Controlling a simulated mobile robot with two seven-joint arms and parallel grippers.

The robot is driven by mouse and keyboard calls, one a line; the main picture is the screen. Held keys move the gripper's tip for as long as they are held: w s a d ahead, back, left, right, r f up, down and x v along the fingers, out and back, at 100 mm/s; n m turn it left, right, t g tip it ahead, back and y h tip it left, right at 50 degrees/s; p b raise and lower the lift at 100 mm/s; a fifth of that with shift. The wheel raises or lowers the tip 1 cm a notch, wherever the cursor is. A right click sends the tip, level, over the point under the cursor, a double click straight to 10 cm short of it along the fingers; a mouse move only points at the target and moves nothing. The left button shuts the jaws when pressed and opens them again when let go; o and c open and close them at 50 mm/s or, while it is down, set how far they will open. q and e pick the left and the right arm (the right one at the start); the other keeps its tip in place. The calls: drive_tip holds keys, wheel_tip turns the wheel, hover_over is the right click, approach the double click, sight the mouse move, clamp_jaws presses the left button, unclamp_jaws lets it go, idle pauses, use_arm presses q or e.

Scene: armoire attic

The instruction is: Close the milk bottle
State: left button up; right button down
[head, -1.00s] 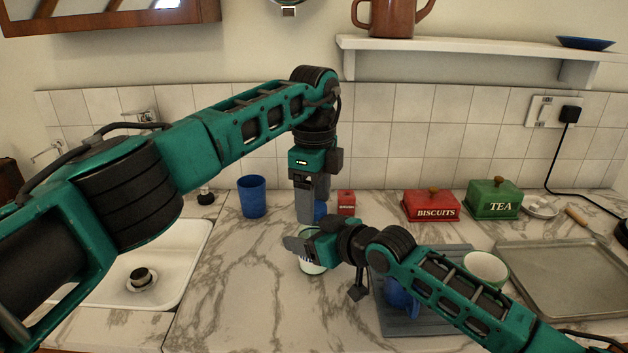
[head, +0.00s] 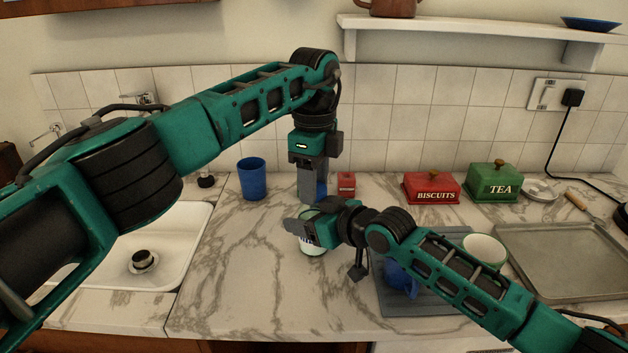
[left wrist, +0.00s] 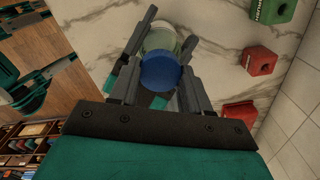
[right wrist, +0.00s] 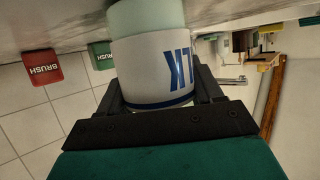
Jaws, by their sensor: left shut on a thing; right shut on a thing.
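The milk bottle (head: 312,247) is pale with a white label and stands upright on the counter. My right gripper (head: 300,230) is shut around its body. The right wrist view shows the label with blue letters (right wrist: 165,68) between those fingers. My left gripper (head: 309,198) is above the bottle, pointing down. In the left wrist view it is shut on a round blue cap (left wrist: 160,72), which lines up over the bottle top (left wrist: 163,40). I cannot tell whether the cap touches the bottle's mouth; the fingers and arms hide that spot.
A blue cup (head: 251,178) stands left, by the sink (head: 170,240). A small red box (head: 346,184), a red biscuits box (head: 431,188) and a green tea box (head: 493,183) stand behind. A grey mat (head: 400,305) and metal tray (head: 570,265) lie right. The counter front-left is clear.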

use_arm(q)
drive_tip(key=m, duration=0.6)
drive_tip(key=shift+m, duration=0.3)
drive_tip(key=o, duration=1.2)
drive_tip(key=shift+c, duration=0.2)
drive_tip(key=shift+r, duration=2.3)
drive_tip(key=shift+c, duration=0.3)
